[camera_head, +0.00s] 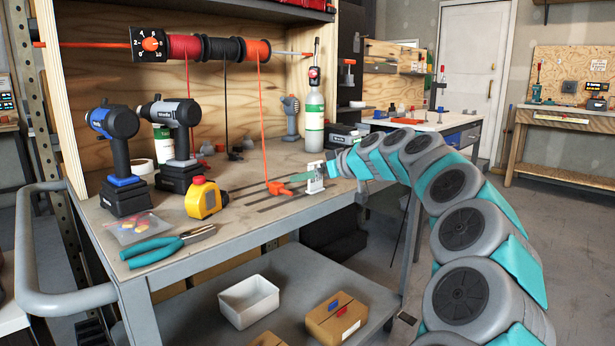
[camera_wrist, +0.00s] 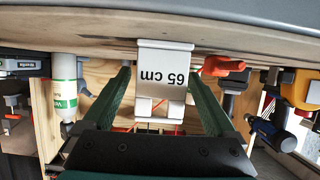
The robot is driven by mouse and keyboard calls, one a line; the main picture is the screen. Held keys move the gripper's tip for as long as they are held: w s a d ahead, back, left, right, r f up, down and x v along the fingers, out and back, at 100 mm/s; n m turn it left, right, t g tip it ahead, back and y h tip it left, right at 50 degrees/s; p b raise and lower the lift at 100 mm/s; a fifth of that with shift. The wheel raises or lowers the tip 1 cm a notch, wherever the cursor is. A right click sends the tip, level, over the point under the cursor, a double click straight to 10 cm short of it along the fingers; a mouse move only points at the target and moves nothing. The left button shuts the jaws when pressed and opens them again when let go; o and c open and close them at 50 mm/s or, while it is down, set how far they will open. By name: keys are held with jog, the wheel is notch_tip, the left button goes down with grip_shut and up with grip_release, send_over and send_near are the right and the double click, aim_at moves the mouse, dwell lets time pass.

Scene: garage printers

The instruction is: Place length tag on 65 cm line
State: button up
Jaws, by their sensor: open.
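The white length tag marked "65 cm" (camera_wrist: 165,70) stands on the workbench, shown upside down in the wrist view. It also shows in the head view (camera_head: 315,180), near the bench's right end. My gripper (camera_wrist: 158,78) is open, with one green finger on each side of the tag and visible gaps between. In the head view my gripper (camera_head: 318,174) reaches in from the right at the tag, partly hidden by it. Dark lines (camera_head: 258,205) are marked on the bench top left of the tag. I cannot read which is the 65 cm line.
An orange cord end (camera_head: 277,187) lies just left of the tag; its cord runs up to the spools (camera_head: 222,48). A yellow tape measure (camera_head: 203,198), teal pliers (camera_head: 165,246), drills (camera_head: 117,150) and a white-green bottle (camera_head: 314,120) stand around. The bench front is partly clear.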

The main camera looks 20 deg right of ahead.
jog(key=b+v, duration=0.1)
jog(key=v, duration=0.9)
jog(key=shift+s, duration=0.35)
jog(key=shift+d+r, duration=0.1)
